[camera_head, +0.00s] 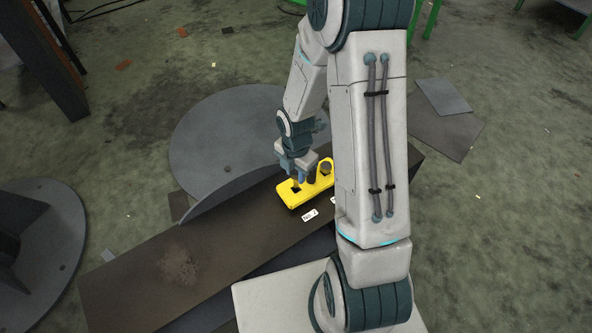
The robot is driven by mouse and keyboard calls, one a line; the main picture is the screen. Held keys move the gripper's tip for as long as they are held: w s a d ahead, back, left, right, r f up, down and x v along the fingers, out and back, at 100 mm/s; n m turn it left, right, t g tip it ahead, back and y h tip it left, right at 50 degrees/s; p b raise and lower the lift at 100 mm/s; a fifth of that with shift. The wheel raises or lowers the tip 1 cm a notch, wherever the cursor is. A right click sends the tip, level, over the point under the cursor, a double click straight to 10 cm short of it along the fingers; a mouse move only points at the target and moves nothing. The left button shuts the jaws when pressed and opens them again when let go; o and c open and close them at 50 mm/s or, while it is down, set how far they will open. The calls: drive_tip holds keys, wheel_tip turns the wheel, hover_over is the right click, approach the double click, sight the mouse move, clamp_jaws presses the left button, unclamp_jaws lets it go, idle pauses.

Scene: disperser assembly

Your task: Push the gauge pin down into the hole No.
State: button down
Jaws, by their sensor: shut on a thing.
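A yellow fixture (289,199) lies on the dark brown plate near the middle of the head view. It has a dark opening at its left end and a raised ring-like part at its right. My gripper (296,176) points down over the left end of the fixture. It is shut on the gauge pin, which is mostly hidden between the fingers; a small dark part shows just under them, at the opening. I cannot tell how deep the pin sits. A white label reading "No. 2" (311,215) lies in front of the fixture. A second label is partly hidden by my arm.
The long brown plate (215,250) runs diagonally and has free room left of the fixture. A round grey plate (215,125) lies behind it. Another round grey piece (50,240) stands at the left. My arm hides the area right of the fixture.

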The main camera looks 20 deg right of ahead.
drive_tip(key=shift+f+b, duration=2.1)
drive_tip(key=shift+f, duration=0.9)
drive_tip(key=c, duration=1)
unclamp_jaws()
drive_tip(key=shift+r, duration=0.1)
wheel_tip(320, 180, up, 14)
drive_tip(key=p, duration=0.6)
wheel_tip(320, 180, up, 12)
drive_tip(key=s+m+p, duration=0.2)
drive_tip(key=m+p, duration=0.3)
drive_tip(key=p, duration=0.2)
wheel_tip(320, 180, up, 13)
drive_tip(key=m+t+h+p, duration=0.1)
drive_tip(key=m+p, duration=0.6)
hover_over(296, 187)
drive_tip(key=s+d, duration=0.1)
drive_tip(key=s, duration=0.4)
drive_tip(key=s+r+m+p, duration=0.2)
drive_tip(key=r+m+p, duration=0.1)
drive_tip(key=r, duration=0.3)
drive_tip(key=s+r+m+t+p, duration=0.1)
drive_tip(key=s+r+m+p, duration=0.2)
drive_tip(key=r+m, duration=0.2)
drive_tip(key=s+r+m+y+p, duration=0.1)
drive_tip(key=s+r+m+p, duration=0.2)
drive_tip(key=r, duration=0.3)
drive_tip(key=shift+a+r+m+t+p, duration=0.3)
drive_tip(key=shift+m+t+p, duration=0.15)
drive_tip(key=shift+m, duration=0.45)
